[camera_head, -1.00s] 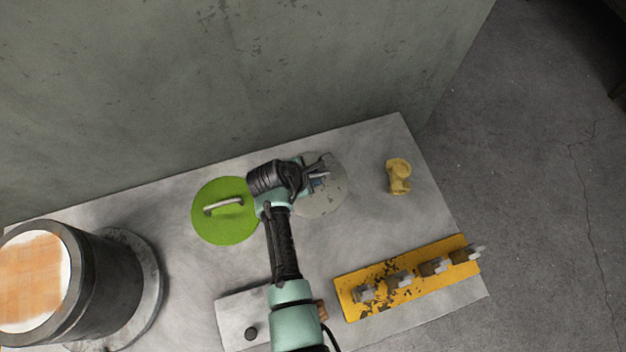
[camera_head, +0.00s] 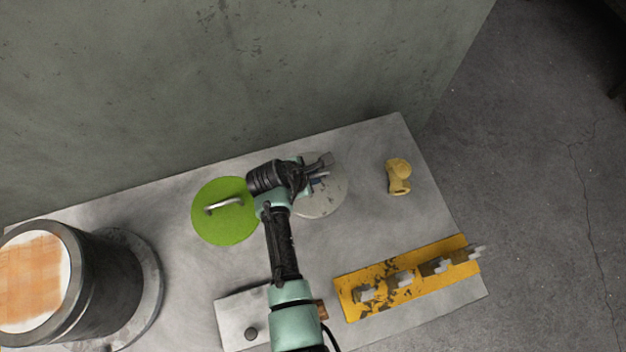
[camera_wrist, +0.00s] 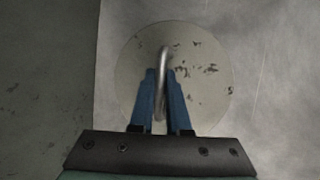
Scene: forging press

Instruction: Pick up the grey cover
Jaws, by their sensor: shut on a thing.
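The grey cover (camera_head: 326,200) is a round disc with worn, chipped spots on the grey metal table, partly hidden behind my gripper in the head view. In the wrist view the cover (camera_wrist: 205,60) shows its metal handle (camera_wrist: 163,60) standing between my blue fingers. My gripper (camera_wrist: 161,85) is shut on this handle. In the head view my gripper (camera_head: 318,178) is over the cover, coming from the left. I cannot tell whether the cover touches the table or is slightly raised.
A green cover (camera_head: 232,232) with a handle lies just left. A yellow fitting (camera_head: 398,177) stands to the right. A yellow rack (camera_head: 410,285) with grey pieces lies front right. A large dark cylinder (camera_head: 100,290) stands at left. A wall (camera_head: 200,80) rises behind the table.

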